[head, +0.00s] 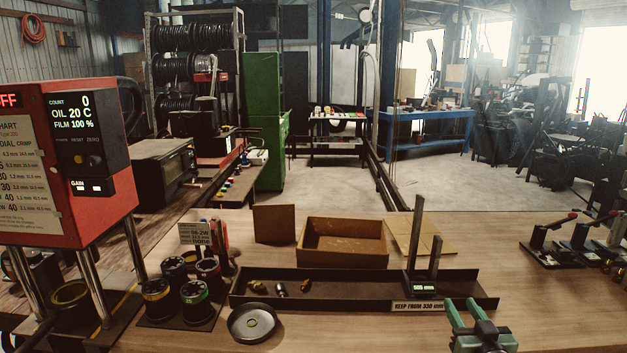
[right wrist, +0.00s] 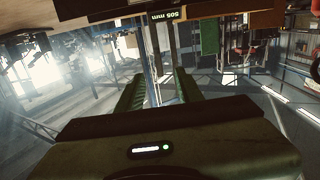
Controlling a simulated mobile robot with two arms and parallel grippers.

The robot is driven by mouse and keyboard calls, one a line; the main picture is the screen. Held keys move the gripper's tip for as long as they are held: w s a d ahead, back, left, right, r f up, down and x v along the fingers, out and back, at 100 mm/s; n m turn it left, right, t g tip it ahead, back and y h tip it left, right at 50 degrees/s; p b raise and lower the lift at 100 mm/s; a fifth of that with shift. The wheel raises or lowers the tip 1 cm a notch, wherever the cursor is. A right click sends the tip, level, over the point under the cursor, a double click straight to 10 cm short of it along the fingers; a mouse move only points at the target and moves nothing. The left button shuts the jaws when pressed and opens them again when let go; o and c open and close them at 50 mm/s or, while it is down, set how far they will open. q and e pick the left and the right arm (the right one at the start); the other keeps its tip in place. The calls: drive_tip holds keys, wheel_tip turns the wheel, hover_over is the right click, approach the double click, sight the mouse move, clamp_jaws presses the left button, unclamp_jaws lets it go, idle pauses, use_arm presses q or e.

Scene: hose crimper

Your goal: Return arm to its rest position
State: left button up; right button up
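My right gripper (head: 466,313) is low in the head view, right of centre, in front of the long dark tray. Its two green fingers stand apart and point away from me. The right wrist view shows the same fingers (right wrist: 160,92) spread, with nothing between them. I cannot make out my left gripper in either view.
The red crimper (head: 62,180) stands at left, with dark round dies (head: 157,290) beside it. The long dark tray (head: 350,293) holds small metal fittings. A round dish (head: 252,322) lies in front of it and an open cardboard box (head: 343,242) behind. Bench right of my gripper is clear.

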drive_tip(key=s+a+f+n+g, duration=0.1)
drive_tip(key=s+a+f+g, duration=0.3)
drive_tip(key=s+f, duration=0.4)
drive_tip(key=s+a+f+g, duration=0.3)
drive_tip(key=s+f, duration=0.4)
drive_tip(key=s, duration=0.1)
drive_tip(key=s+a+f+g, duration=0.1)
drive_tip(key=s+a+g, duration=0.1)
drive_tip(key=s, duration=0.5)
drive_tip(key=s+a+f+n+g, duration=0.1)
drive_tip(key=s+f+g, duration=0.1)
drive_tip(key=s, duration=0.4)
drive_tip(key=s+a+f+g, duration=0.1)
drive_tip(key=s+a+g, duration=0.15)
drive_tip(key=s, duration=0.45)
wheel_tip(320, 180, down, 29)
drive_tip(key=s+g+b, duration=0.2)
use_arm(q)
drive_tip(key=f, duration=0.1)
drive_tip(key=f+b, duration=0.1)
drive_tip(key=f, duration=0.1)
drive_tip(key=shift+w+f, duration=0.25)
use_arm(e)
drive_tip(key=s+d+f, duration=0.1)
drive_tip(key=s+f, duration=0.7)
drive_tip(key=s+d+f, duration=0.2)
drive_tip(key=s+f, duration=0.7)
drive_tip(key=shift+d+n+g+y, duration=0.25)
drive_tip(key=shift+n+g+y, duration=0.05)
drive_tip(key=shift+n+g, duration=0.15)
